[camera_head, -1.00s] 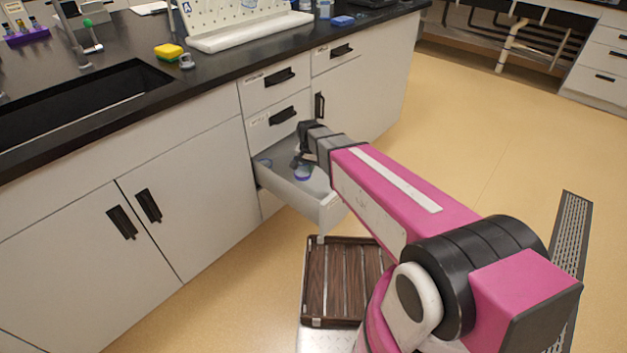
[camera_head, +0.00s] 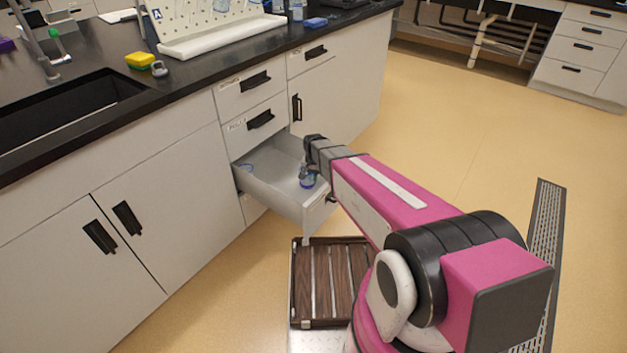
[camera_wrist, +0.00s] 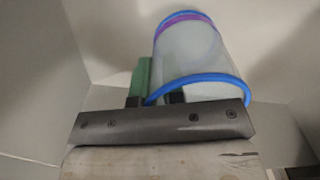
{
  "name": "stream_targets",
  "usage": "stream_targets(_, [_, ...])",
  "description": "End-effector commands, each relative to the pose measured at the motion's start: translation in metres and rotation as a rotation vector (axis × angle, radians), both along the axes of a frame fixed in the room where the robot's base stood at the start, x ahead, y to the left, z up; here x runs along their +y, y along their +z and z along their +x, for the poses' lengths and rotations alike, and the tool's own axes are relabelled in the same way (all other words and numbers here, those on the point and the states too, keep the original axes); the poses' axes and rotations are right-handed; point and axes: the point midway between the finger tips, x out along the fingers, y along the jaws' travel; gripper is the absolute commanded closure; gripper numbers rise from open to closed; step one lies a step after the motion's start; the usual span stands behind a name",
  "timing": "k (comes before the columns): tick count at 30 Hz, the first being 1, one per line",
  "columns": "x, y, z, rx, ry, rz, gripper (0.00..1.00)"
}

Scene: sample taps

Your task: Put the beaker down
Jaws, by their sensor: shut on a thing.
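The beaker (camera_wrist: 190,58) is a clear cylinder with blue rims and a purple band in the wrist view. My gripper (camera_wrist: 155,97) is shut on it, with a green finger pad showing at its left side. In the head view the beaker (camera_head: 307,180) is a small blue and clear shape under my gripper (camera_head: 308,168), inside the open drawer (camera_head: 265,190). The drawer's pale walls surround it in the wrist view. I cannot tell whether the beaker touches the drawer floor.
The black counter (camera_head: 180,88) with a sink (camera_head: 70,108) is above and to the left. A slatted wooden rack (camera_head: 330,283) is below the drawer. Open floor lies to the right.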

Motion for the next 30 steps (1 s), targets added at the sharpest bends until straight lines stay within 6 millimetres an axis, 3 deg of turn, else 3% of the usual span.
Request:
stream_targets(3, [0.000,-0.016,0.001,0.001,0.000,-0.001,1.00])
stream_targets(15, [0.000,-0.020,0.000,0.000,-0.001,0.000,1.00])
stream_targets(16, [0.000,-0.019,0.000,0.000,-0.001,0.000,0.81])
stream_targets(18, [0.000,-0.019,0.000,0.000,-0.001,0.000,0.65])
stream_targets(30, [0.000,-0.011,-0.001,-0.001,-0.001,0.000,0.65])
